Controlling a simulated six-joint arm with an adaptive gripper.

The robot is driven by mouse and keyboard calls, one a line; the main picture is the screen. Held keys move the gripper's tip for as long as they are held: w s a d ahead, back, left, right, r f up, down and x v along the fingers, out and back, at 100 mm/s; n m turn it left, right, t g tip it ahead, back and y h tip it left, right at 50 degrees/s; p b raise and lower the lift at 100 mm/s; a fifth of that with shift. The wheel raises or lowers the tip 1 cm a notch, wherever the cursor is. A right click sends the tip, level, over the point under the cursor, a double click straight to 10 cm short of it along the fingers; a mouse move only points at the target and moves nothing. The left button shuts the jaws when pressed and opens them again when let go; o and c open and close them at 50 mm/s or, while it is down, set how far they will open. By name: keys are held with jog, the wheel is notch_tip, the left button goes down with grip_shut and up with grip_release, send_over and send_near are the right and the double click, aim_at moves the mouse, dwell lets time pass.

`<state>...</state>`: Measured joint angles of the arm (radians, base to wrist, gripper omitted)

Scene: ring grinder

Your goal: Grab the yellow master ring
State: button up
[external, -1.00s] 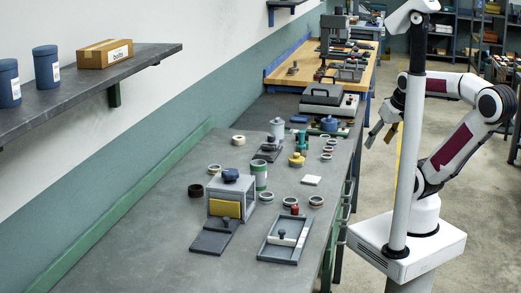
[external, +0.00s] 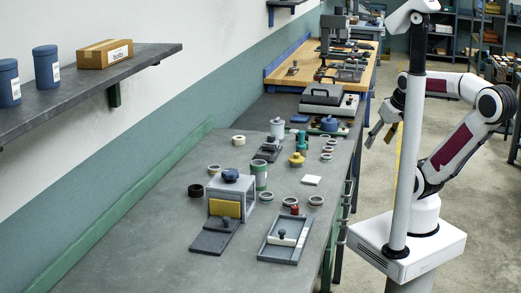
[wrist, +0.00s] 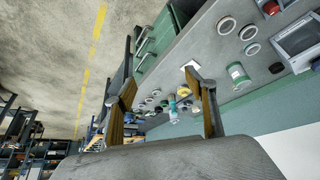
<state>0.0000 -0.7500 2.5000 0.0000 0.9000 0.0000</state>
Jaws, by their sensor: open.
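The yellow master ring (external: 297,160) appears to be the yellow piece with a knob on top, on the grey bench among other rings and parts. In the wrist view a small yellow piece (wrist: 183,91) shows between my fingers in the distance. My gripper (external: 381,135) is open and empty, held off the right side of the bench over the floor, well apart from the yellow piece. In the wrist view my gripper (wrist: 162,92) has its two fingers spread wide.
A grey box (external: 256,205) with a yellow front panel and a tray (external: 272,250) stand on the near bench. Several grey rings, a green can (external: 260,177) and a white square (external: 311,180) lie around the yellow piece. The near left bench top is clear.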

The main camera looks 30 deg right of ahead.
jog(key=shift+a, duration=0.1)
jog(key=w+a+m+g+y, duration=0.1)
jog(key=w+a+m+y, duration=0.95)
jog(key=w+a, duration=1.35)
jog(key=w+a+f+m+t, duration=0.1)
jog(key=w+a+f+m, duration=0.2)
jog(key=w+f+m, duration=0.2)
jog(key=w+a+f+m+t, duration=0.1)
jog(key=w+a+f+m, duration=0.1)
jog(key=w+f+m, duration=0.3)
jog(key=w+a+f+m+t, duration=0.1)
jog(key=w+a+f+m, duration=0.2)
jog(key=w, duration=0.7)
jog(key=shift+w+a+f+m+t, duration=0.1)
jog(key=shift+a+f+m+t, duration=0.1)
jog(key=shift+f+m, duration=0.5)
jog(key=shift+w+a+f+m+t, duration=0.1)
jog(key=shift+f+m+t, duration=0.2)
jog(key=shift+f, duration=0.65)
jog(key=shift+w+f+m, duration=0.1)
jog(key=shift+f+m, duration=0.1)
jog(key=shift+m, duration=0.05)
jog(key=shift+x, duration=1.3)
